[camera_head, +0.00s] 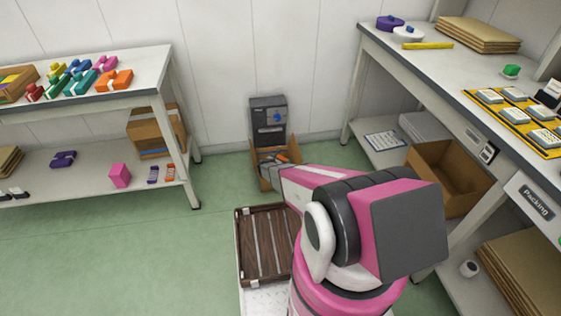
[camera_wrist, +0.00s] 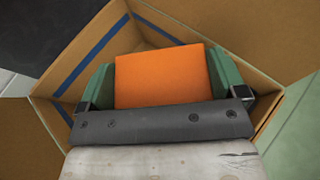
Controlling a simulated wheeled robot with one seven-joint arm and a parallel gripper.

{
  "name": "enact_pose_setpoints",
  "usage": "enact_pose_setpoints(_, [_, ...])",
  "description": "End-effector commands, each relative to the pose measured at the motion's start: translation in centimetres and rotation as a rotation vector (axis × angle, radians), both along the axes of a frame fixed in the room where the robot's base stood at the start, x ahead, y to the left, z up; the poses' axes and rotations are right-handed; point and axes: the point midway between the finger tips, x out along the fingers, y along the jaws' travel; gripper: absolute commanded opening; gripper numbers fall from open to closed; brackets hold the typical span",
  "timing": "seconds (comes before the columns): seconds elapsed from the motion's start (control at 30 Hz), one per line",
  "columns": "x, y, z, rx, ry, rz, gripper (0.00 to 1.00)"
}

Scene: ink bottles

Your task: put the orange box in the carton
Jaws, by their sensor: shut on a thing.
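The orange box (camera_wrist: 165,76) is held between the green pads of my gripper (camera_wrist: 162,70) in the wrist view. The open carton (camera_wrist: 275,42), brown with blue stripes on its inner walls, surrounds the box and fingers in that view. In the head view, the carton (camera_head: 265,183) stands on the floor at the back, and my gripper (camera_head: 273,160) is at its opening. A bit of the orange box (camera_head: 283,157) shows there. The carton floor is mostly hidden, so I cannot tell whether the box touches it.
A dark grey cabinet (camera_head: 268,118) stands right behind the carton. A slatted brown wooden tray (camera_head: 262,245) lies in front. A shelved table (camera_head: 140,75) is on the left, and a packing bench (camera_head: 420,62) with another open carton (camera_head: 447,178) is on the right.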

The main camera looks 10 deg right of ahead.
Motion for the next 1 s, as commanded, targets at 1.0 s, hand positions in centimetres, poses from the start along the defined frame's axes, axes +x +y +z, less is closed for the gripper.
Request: enact_pose_setpoints(1.0, [-0.1, 0.0, 0.3, 0.000, -0.001, 0.000, 1.00])
